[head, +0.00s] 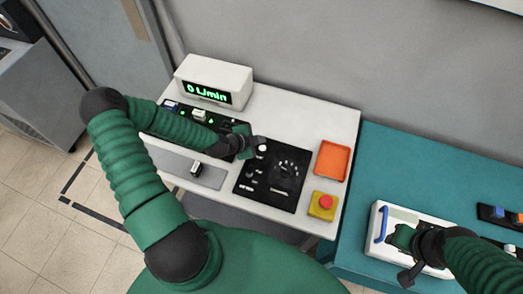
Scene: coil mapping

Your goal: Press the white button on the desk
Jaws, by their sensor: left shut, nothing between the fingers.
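A small white round button (262,149) shows at the top of a black control panel (270,190) on the white desk (318,115). My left gripper (254,144) is shut and empty, with its tip right beside the button. I cannot tell whether it touches the button. Part of the panel's top edge is hidden behind the gripper. My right gripper (404,258) is over a white case on the teal table at the lower right. Its fingers are too unclear to read.
A white display box (213,80) reading "0 L/min" stands at the desk's back left. An orange tray (333,160) and a red emergency button on a yellow base (322,206) lie right of the panel. The white case (380,243) has a blue handle.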

